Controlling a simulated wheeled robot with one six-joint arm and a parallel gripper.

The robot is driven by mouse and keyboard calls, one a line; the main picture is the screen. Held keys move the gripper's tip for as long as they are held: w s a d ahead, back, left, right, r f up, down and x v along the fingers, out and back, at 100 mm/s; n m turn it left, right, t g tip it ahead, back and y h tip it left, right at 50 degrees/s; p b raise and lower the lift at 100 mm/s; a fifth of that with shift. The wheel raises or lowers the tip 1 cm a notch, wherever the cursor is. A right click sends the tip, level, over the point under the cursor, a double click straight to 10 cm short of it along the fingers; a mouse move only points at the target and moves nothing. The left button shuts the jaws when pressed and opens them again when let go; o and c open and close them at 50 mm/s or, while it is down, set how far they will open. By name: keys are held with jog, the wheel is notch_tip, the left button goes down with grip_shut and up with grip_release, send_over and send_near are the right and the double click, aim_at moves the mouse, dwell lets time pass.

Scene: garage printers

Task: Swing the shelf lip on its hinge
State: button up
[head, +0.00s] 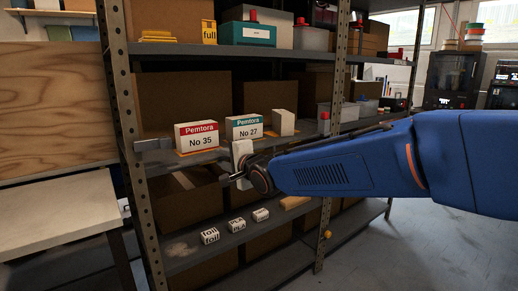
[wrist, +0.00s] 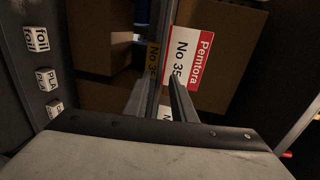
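The shelf lip (head: 205,156) is the narrow grey front edge of the middle shelf, below the Pemtora boxes. In the wrist view, turned on its side, the lip (wrist: 160,45) runs upright through the picture, with a "No 35" tag on it. My gripper (head: 226,178) is in front of this shelf, just below lip height in the head view. In the wrist view my gripper (wrist: 158,92) has its two fingers apart, and the lip shows between their tips. I cannot tell whether either finger touches it. The hinge is not clearly visible.
A red-banded No 35 box (head: 197,137) and a teal-banded No 27 box (head: 244,127) stand on the shelf. Small white labelled blocks (head: 210,236) sit on the shelf below. A perforated post (head: 140,170) rises to the left, and a pale table (head: 60,215) stands beyond it.

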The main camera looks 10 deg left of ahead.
grip_shut()
jog(key=shift+a+r, duration=0.1)
jog(key=shift+r, duration=0.05)
jog(key=shift+r+g+h, duration=0.15)
jog(key=shift+g+h, duration=0.25)
jog(key=shift+h, duration=0.1)
jog(key=shift+o, duration=0.7)
grip_release()
